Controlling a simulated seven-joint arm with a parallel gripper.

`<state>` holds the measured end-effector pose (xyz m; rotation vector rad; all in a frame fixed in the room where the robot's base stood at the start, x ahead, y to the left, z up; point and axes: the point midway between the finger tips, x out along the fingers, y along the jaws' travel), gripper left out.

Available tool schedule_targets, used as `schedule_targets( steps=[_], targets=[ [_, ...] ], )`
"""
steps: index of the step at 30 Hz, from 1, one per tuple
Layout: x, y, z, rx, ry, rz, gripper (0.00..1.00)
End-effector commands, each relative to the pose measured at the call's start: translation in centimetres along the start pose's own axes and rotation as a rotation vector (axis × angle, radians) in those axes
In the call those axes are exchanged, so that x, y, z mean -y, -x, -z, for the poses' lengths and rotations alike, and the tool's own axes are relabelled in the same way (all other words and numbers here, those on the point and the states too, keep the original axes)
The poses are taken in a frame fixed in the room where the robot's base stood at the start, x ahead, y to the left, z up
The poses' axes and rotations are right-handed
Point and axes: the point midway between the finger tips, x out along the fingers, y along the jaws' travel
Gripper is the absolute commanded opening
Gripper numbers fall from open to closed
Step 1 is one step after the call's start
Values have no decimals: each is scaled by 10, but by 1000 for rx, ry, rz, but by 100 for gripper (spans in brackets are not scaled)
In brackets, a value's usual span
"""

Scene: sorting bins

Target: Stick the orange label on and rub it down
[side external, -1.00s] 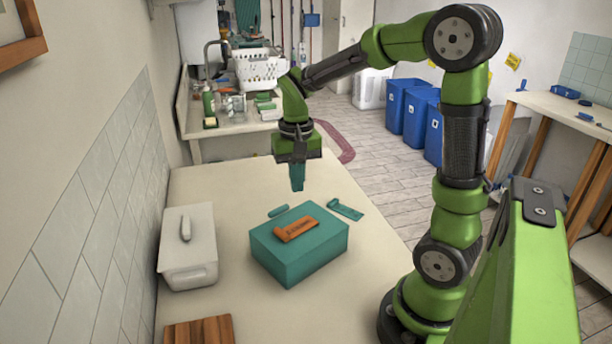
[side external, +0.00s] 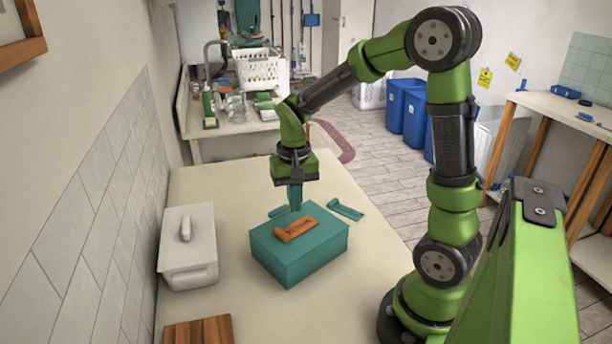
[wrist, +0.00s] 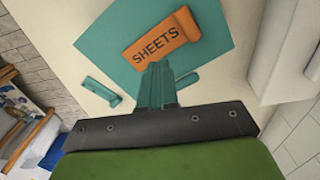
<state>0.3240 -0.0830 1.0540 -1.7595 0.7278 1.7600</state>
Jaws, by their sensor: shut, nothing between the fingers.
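The orange label (side external: 296,229), printed SHEETS in the wrist view (wrist: 160,42), lies on top of a teal box (side external: 300,262). One end of the label looks curled or raised. The box sits on the pale table. My gripper (side external: 295,208) points down with its teal fingers together, above the far edge of the box and just behind the label. In the wrist view the fingertips (wrist: 157,68) are close to the label's lower edge. I cannot tell whether they touch it. Nothing shows between the fingers.
Two loose teal pieces lie behind the box, one at left (side external: 279,211) and one at right (side external: 346,210). A white lidded container (side external: 188,255) stands left of the box. A wooden board (side external: 200,333) lies at the front edge.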

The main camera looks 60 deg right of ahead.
Motion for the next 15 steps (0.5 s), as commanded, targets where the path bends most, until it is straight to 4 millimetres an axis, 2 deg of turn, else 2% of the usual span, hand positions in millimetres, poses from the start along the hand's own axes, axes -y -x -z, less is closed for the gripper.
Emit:
schedule_targets(
  steps=[15],
  targets=[
    [0, -10, 0, 3, 0, -1, 0]
  ],
)
